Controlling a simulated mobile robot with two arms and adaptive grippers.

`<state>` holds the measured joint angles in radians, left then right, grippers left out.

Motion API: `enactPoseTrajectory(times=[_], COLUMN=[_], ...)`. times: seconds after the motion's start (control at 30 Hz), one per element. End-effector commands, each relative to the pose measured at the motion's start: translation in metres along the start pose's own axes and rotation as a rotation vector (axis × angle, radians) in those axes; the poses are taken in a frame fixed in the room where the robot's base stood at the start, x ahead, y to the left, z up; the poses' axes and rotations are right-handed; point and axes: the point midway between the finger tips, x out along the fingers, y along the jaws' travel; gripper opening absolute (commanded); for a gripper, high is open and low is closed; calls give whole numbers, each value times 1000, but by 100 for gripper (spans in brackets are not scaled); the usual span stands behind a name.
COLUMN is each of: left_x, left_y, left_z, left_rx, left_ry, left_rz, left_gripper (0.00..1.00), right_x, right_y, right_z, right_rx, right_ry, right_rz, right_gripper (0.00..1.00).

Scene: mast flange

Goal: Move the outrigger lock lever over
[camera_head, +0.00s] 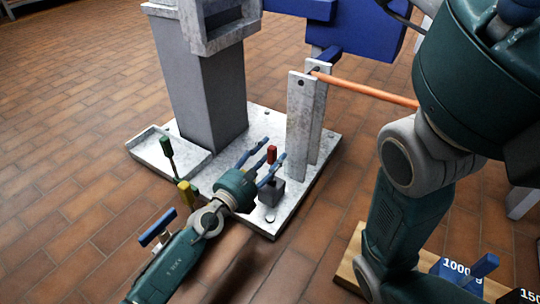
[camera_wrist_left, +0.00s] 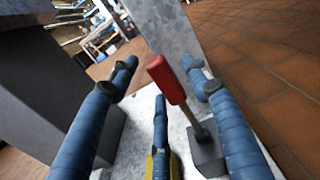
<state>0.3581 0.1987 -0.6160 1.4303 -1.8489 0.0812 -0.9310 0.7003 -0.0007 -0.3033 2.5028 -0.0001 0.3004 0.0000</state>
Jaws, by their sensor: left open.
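A lever with a red grip (camera_head: 271,154) stands up from a small dark grey block (camera_head: 270,192) on the pale metal base plate (camera_head: 310,190). My left gripper (camera_head: 273,149) is open, with its blue fingers reaching to either side of the red grip. In the left wrist view the red grip (camera_wrist_left: 166,80) leans to the left and lies between the spread fingers (camera_wrist_left: 160,66), with a gap on both sides. I cannot tell which lever is the outrigger lock lever, as no label can be read. My right gripper is out of view.
A grey column (camera_head: 210,100) and upright plates (camera_head: 300,115) with an orange bar (camera_head: 365,90) rise behind.

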Motion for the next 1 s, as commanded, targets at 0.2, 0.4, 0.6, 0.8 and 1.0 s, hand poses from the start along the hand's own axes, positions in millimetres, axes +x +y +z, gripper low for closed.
enactPoseTrajectory(times=[0.2,0.4,0.6,0.8,1.0], left_x=[11,11,10,10,9], left_y=[0,0,0,0,1], left_z=[0,1,0,0,0], left_rx=[-1,-1,-1,-1,4], left_ry=[-1,0,0,0,-8], left_rz=[0,0,0,0,0], left_gripper=[48,48,10,0,0], right_x=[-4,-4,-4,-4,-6], right_y=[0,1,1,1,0], right_z=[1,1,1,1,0], right_rx=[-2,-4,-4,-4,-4], right_ry=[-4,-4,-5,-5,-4], right_rz=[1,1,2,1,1], right_gripper=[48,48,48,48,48])
